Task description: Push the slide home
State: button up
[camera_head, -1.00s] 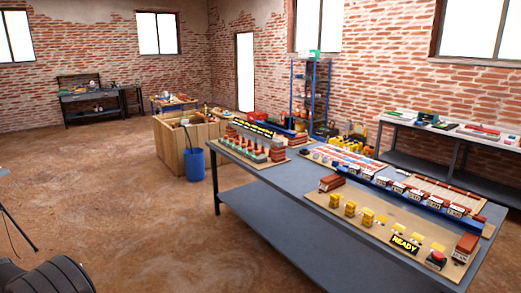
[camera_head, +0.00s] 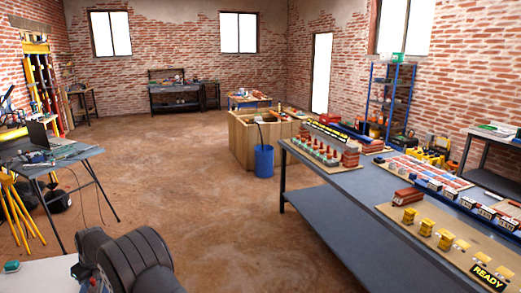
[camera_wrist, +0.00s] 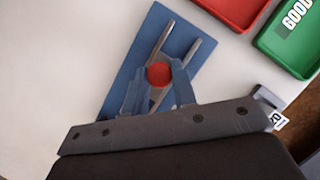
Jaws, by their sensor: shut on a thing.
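In the wrist view a blue plate (camera_wrist: 132,66) with two pale metal rails (camera_wrist: 161,40) lies on a white surface. A round red piece (camera_wrist: 159,74), seemingly the slide's knob, sits between the rails. My gripper (camera_wrist: 160,80) reaches over the plate, its two fingers on either side of the red piece, shut on it. The fingers hide part of the plate and the rails' lower ends, so how far the slide sits along them cannot be told. In the head view neither gripper nor slide shows clearly.
In the wrist view a red tray (camera_wrist: 236,8) and a green tray (camera_wrist: 293,40) marked GOOD lie at upper right. A small grey item (camera_wrist: 267,97) is right of the gripper. In the head view a long grey bench (camera_head: 340,217) stands right; a laptop table (camera_head: 50,160) left.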

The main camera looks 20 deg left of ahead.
aim_at(90, 291)
jog(key=shift+s+d, duration=0.45)
jog(key=shift+s, duration=0.15)
jog(key=shift+s+d, duration=0.25)
jog(key=shift+d, duration=0.1)
jog(key=shift+s, duration=0.1)
jog(key=shift+s+d, duration=0.15)
jog(key=shift+d, duration=0.1)
jog(key=o, duration=0.7)
